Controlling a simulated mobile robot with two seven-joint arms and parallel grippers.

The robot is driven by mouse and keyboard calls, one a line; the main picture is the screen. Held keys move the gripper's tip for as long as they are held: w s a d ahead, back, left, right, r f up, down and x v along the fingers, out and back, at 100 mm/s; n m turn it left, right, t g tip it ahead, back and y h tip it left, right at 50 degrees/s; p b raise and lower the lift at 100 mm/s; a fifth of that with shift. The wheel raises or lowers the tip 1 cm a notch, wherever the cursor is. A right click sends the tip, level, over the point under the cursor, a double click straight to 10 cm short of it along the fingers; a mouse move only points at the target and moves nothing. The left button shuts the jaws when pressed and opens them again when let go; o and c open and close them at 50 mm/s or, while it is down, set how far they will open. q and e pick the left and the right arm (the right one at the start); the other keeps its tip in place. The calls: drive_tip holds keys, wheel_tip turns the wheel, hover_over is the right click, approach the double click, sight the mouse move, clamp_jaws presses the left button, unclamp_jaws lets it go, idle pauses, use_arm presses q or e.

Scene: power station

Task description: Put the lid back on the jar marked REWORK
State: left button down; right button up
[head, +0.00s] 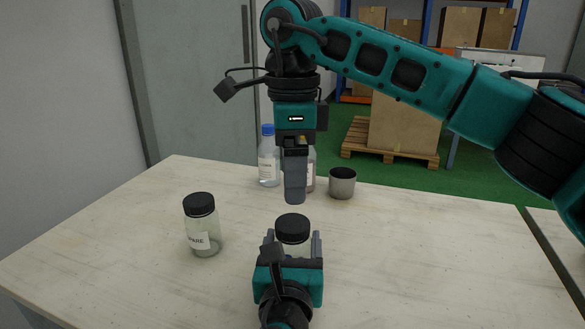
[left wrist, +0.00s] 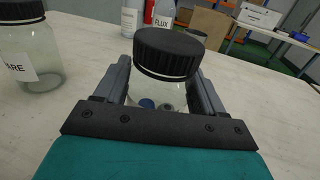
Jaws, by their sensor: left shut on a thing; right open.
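A clear jar (head: 294,248) with a black lid (head: 292,228) on its mouth stands on the table. My left gripper (head: 292,244) is shut around its body. In the left wrist view the jar (left wrist: 152,92) holds blue and grey bits under the lid (left wrist: 168,52); whether the lid is screwed tight I cannot tell. No label shows on this jar. My right gripper (head: 295,198) points down just above the lid, apart from it and holding nothing; its jaws are seen edge-on. A second black-lidded jar (head: 204,228), its label ending in "ARE", stands to the left.
A blue-capped bottle (head: 268,160), a bottle marked FLUX (left wrist: 163,16) and a grey metal cup (head: 342,183) stand at the back of the table (head: 420,260). The table's right side is clear. Boxes on a pallet (head: 390,153) stand beyond it.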

sight(293, 223)
drive_tip(key=shift+f, duration=4.05)
drive_tip(key=shift+c, duration=0.4)
drive_tip(key=c, duration=1)
drive_tip(key=shift+m, duration=0.9)
drive_tip(key=o, duration=1.2)
drive_tip(key=shift+o, duration=0.2)
